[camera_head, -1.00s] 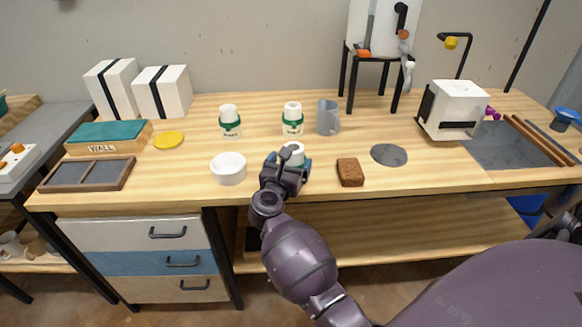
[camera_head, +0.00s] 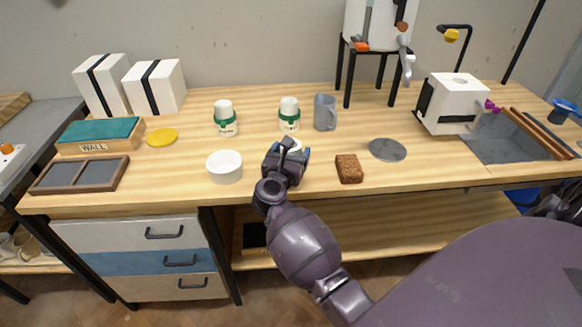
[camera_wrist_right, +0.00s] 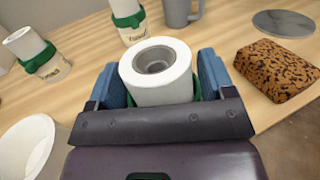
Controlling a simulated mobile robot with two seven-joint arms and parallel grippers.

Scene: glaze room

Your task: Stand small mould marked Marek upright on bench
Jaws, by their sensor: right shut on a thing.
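My right gripper (camera_head: 284,162) is shut on a small white mould (camera_wrist_right: 156,66) with a green band. In the right wrist view the mould sits between the blue finger pads (camera_wrist_right: 160,84), its round hollow end facing the camera. Any name on it is hidden, and I cannot tell if its base touches the bench (camera_head: 330,192). In the head view the hand covers most of it. Two similar white moulds with green bands and labels stand upright behind, one at left (camera_head: 225,117) and one in the middle (camera_head: 289,113). Their names are too small to read surely. My left gripper is out of view.
A white bowl (camera_head: 224,167) is left of the hand and a brown sponge (camera_head: 349,169) right. A grey mug (camera_head: 325,112) stands behind, with a grey disc (camera_head: 387,149) to the right. A yellow disc (camera_head: 162,137) lies at left. Bench is clear between bowl and left mould.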

